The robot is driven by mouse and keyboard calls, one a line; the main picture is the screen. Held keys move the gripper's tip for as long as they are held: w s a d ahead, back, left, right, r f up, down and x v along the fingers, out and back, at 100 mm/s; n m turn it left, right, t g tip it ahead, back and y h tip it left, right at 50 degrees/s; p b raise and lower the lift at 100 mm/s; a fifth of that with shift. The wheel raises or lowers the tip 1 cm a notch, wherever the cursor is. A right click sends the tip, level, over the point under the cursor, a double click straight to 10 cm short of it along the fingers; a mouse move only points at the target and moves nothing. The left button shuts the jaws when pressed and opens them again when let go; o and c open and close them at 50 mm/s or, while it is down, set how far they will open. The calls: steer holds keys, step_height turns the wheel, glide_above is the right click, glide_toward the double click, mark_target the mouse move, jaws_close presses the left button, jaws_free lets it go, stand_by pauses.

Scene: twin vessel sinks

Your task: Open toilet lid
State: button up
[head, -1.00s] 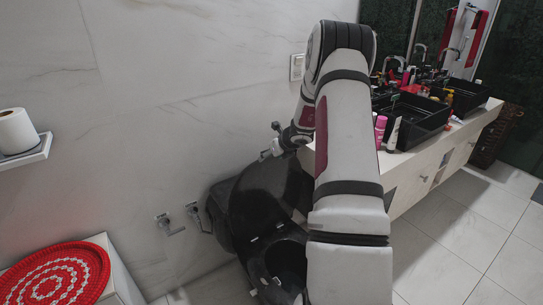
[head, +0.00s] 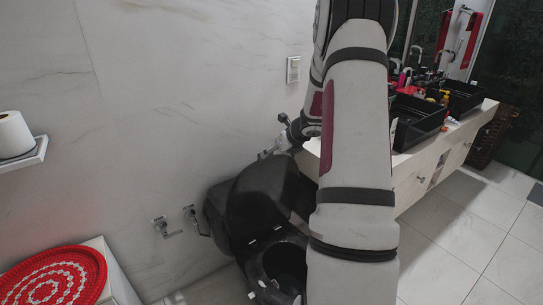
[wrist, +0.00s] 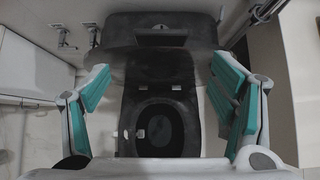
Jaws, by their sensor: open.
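The black toilet (head: 250,250) stands against the wall, with its lid (head: 262,192) raised and leaning back near the tank. The open bowl and seat (head: 285,262) show below it, partly hidden by my arm. In the wrist view the seat ring (wrist: 158,128) is seen from above, with the dark raised lid (wrist: 155,68) foreshortened behind it. My gripper (wrist: 162,75) is open and empty, its teal-padded fingers spread on either side of the toilet in that view. In the head view my gripper (head: 268,153) is above the toilet near the lid's top edge; contact cannot be told.
A vanity counter (head: 440,150) with black vessel sinks and bottles stands to the right. Wall valves (head: 165,226) are left of the toilet. A red patterned round item (head: 55,278) lies at lower left, below a paper roll shelf (head: 25,152). Tiled floor at right is clear.

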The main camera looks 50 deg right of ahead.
steer(key=v, duration=0.4)
stand_by(0.5)
steer(key=a+r+n+y, duration=0.1)
steer(key=a+r+n, duration=0.45)
steer(key=a, duration=0.45)
steer(key=a+r+n+g+y, duration=0.15)
steer(key=a+r+n, duration=0.35)
steer(key=a, duration=0.5)
steer(key=a+r+n+t+y, duration=0.15)
steer(key=a+r+n, duration=0.25)
steer(key=a+n, duration=0.4)
steer(key=s+a+r+n+g, duration=0.2)
steer(key=s+a+n, duration=0.35)
steer(key=a, duration=0.35)
steer(key=s+a+n+g+h, duration=0.1)
steer(key=s+a+n, duration=0.1)
steer(key=s+n, duration=0.5)
steer(key=s+a+n+g+h, duration=0.1)
steer(key=s+a+n, duration=0.2)
steer(key=s+n, duration=0.4)
steer(key=s, duration=0.5)
steer(key=shift+n, duration=0.3)
